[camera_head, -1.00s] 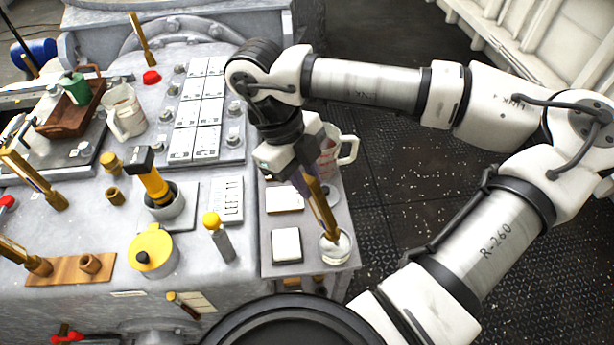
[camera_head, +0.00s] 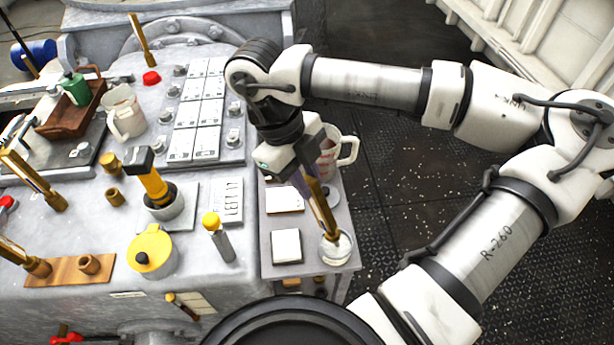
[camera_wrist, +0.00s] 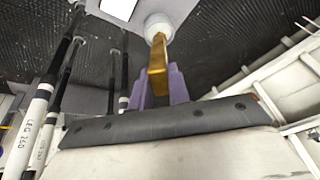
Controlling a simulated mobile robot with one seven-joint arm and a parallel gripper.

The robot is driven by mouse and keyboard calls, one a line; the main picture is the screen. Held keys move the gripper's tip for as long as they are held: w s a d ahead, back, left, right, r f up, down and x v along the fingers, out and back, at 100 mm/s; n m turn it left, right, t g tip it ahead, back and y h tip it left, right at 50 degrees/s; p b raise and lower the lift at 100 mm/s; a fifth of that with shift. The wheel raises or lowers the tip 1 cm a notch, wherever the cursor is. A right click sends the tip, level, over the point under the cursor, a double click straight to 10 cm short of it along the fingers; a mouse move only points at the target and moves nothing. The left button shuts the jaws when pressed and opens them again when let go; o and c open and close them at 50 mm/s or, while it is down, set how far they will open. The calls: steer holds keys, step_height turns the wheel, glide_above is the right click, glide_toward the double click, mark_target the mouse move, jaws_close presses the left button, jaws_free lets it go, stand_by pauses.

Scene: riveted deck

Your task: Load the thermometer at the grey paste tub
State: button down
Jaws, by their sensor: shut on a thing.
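My gripper (camera_head: 306,184) is shut on a brass-coloured thermometer (camera_head: 321,210), which slants down and slightly right from the jaws. The thermometer also shows between the purple fingers in the wrist view (camera_wrist: 157,66). Its lower end is at the mouth of a small round tub (camera_head: 346,252) with pale grey-white contents, near the front right corner of the side shelf. In the wrist view the tub (camera_wrist: 150,20) lies right at the thermometer's far end. The tip is hidden there, so its depth in the paste cannot be told.
A red-marked measuring jug (camera_head: 328,160) stands close behind my gripper. White pads (camera_head: 286,246) lie left of the tub. A yellow lidded pot (camera_head: 152,250) and a yellow-topped grey handle (camera_head: 218,238) are further left. Open floor lies right of the shelf.

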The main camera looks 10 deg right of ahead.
steer(key=shift+r+p, duration=1.8)
steer(key=shift+r, duration=1.7)
